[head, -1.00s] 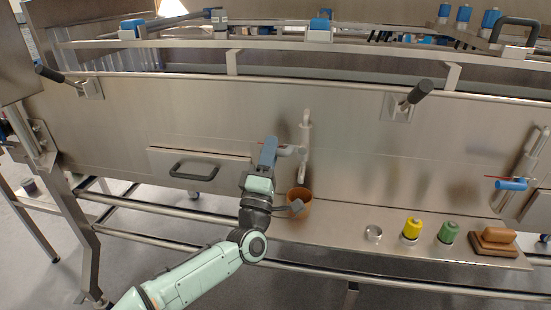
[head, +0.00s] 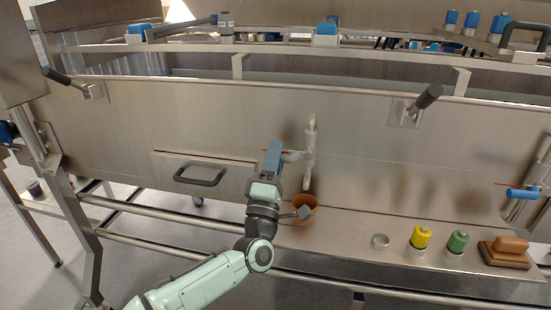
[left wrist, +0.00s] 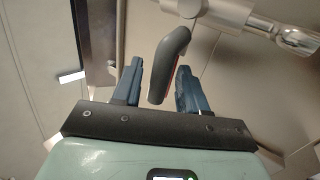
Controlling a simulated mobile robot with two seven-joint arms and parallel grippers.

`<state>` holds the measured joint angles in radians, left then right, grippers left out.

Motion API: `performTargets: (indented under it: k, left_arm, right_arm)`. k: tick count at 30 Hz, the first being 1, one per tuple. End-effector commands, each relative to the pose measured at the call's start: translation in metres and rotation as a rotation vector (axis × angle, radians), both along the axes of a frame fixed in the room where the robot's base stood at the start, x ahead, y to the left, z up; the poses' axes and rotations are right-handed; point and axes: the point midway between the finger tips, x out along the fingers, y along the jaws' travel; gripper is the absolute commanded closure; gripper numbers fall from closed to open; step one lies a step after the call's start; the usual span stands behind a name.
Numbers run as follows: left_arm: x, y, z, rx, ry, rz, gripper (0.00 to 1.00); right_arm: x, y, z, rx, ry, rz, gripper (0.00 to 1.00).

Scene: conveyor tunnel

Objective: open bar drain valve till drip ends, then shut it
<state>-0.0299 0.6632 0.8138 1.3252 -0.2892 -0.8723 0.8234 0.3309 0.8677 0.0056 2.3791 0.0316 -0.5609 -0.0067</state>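The drain valve (head: 310,150), a pale vertical pipe on the steel front panel, stands above a brown cup (head: 305,203). In the left wrist view, a grey lever handle (left wrist: 170,62) with a red edge lies between my left gripper's two blue fingers (left wrist: 160,88). Narrow gaps show on both sides, so the fingers are open around it. In the head view my left gripper (head: 272,160) is just left of the pipe and hides most of the lever. No drip can be made out. My right gripper is not in view.
A second valve with a blue handle (head: 522,193) is at the far right. A shelf holds a metal ring (head: 380,241), a yellow-topped bottle (head: 420,238), a green-topped bottle (head: 457,243) and a brown brush (head: 505,250). A drawer handle (head: 200,178) sticks out left of my gripper.

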Motion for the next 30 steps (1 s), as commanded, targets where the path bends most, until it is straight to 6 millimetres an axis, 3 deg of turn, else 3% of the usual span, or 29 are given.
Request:
performTargets:
  k: [8,24,30]
  left_arm:
    - [-0.011,0.003,-0.007,0.003,-0.002,0.0,0.58]
    - [-0.087,0.028,-0.061,0.004,0.002,-0.001,0.58]
    - [-0.103,0.034,-0.072,0.002,0.001,0.0,0.58]
  right_arm:
    - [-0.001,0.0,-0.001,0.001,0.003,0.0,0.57]
    - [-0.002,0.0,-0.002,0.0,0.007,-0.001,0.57]
    - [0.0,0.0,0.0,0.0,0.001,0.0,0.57]
